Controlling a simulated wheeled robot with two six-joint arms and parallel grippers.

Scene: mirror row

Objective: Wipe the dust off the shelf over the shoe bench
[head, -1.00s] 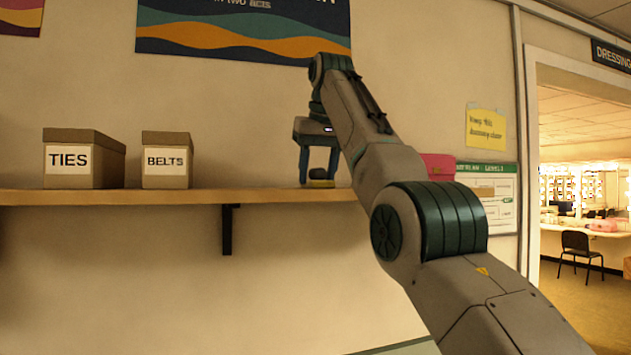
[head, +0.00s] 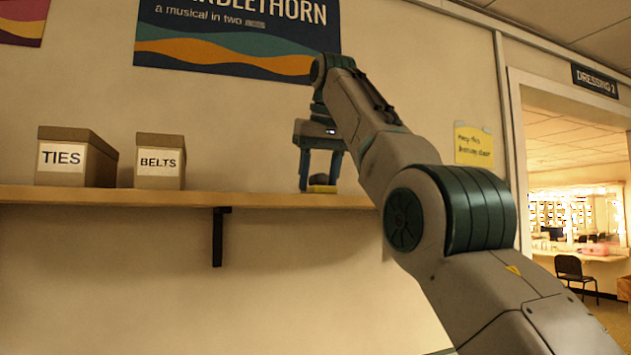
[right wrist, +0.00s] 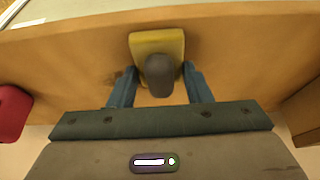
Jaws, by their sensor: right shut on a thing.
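The wooden shelf (head: 110,197) runs along the wall in the head view and fills much of the right wrist view (right wrist: 230,50). My right gripper (head: 320,186) is over the shelf, fingers pointing down. It is shut on the dark grey knob (right wrist: 160,75) of a yellow pad (right wrist: 157,42). The pad also shows in the head view (head: 322,189), low at the shelf top; it looks to be touching it. A small dark smudge (right wrist: 125,80) lies on the wood beside the pad. My left gripper is out of view.
A TIES box (head: 62,158) and a BELTS box (head: 159,160) stand on the shelf to the left. A red thing (right wrist: 12,112) is at the left of the wrist view. Shelf between BELTS and my gripper looks clear. A bracket (head: 217,238) hangs below.

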